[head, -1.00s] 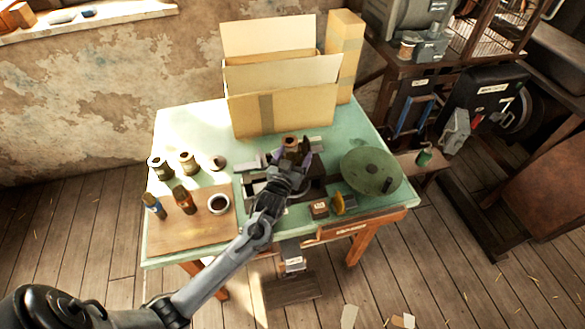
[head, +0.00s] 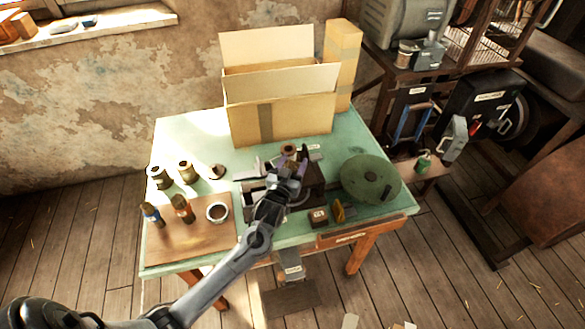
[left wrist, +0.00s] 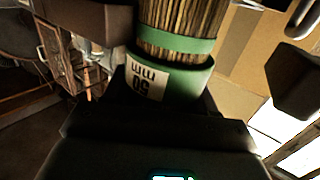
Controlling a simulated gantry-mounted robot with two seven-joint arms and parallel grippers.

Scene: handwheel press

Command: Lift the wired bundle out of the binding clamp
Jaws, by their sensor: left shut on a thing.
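My left gripper (head: 291,161) is over the dark binding clamp (head: 312,193) at the middle of the green table, and its arm hides part of the clamp. In the left wrist view the bundle (left wrist: 182,27) is a thick cluster of brown strands with green bands around it. The gripper is shut on the bundle, with dark finger parts on both sides; the contact itself is hard to see. Whether the bundle is clear of the clamp cannot be told. My right gripper is not in view.
An open cardboard box (head: 290,118) stands behind the clamp. A small block (head: 318,217) is in front.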

